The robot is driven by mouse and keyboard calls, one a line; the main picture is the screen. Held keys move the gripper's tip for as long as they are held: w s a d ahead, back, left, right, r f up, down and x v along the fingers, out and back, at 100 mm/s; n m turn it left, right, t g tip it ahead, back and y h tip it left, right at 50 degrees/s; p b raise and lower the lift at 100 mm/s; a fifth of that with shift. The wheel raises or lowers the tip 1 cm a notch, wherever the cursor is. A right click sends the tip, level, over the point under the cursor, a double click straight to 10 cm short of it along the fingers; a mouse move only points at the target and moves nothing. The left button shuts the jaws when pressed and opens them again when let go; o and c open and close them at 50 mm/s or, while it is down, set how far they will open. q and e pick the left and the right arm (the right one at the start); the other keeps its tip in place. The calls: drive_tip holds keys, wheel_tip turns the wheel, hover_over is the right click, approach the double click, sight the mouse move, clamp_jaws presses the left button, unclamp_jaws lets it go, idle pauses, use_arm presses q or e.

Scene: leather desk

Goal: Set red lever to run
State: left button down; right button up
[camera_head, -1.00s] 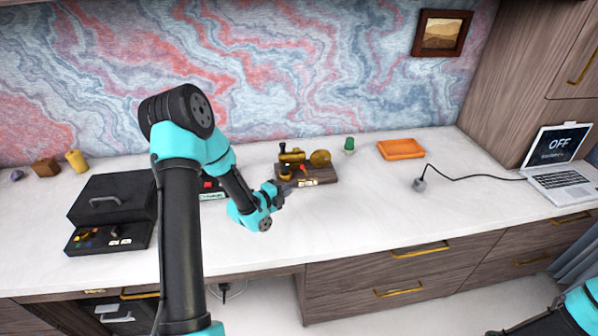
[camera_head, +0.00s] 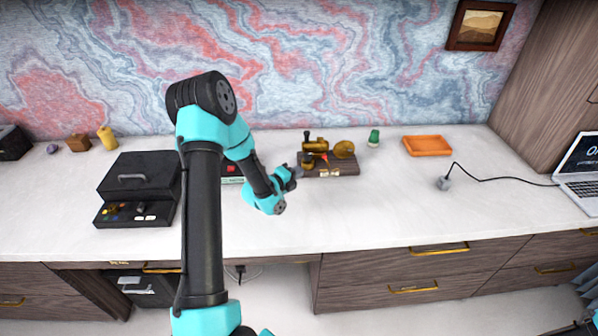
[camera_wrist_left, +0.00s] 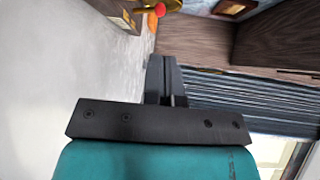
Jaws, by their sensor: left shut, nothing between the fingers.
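The red lever (camera_head: 325,157) is small, with a red knob, on a brass model engine (camera_head: 316,146) with a dark wooden base (camera_head: 345,167). Its exact setting is too small to read. In the left wrist view the red knob (camera_wrist_left: 160,9) shows at the top edge, on a brass arm. My left gripper (camera_head: 297,172) is shut and empty, just left of the engine's base and apart from the lever. Its closed fingers (camera_wrist_left: 163,78) show in the left wrist view, below the knob. My right gripper is out of view.
A black box (camera_head: 140,185) with a handle stands left of my arm. A green-topped object (camera_head: 374,137), an orange tray (camera_head: 428,146) and a corded grey plug (camera_head: 444,183) lie right of the engine. The white counter in front of the engine is clear.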

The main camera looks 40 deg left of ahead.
sight(327, 161)
use_arm(q)
drive_tip(key=w, duration=0.4)
drive_tip(key=w+d+f, duration=0.1)
drive_tip(key=w, duration=0.6)
drive_tip(key=shift+w+d+f, duration=0.15)
drive_tip(key=shift+w+d, duration=0.2)
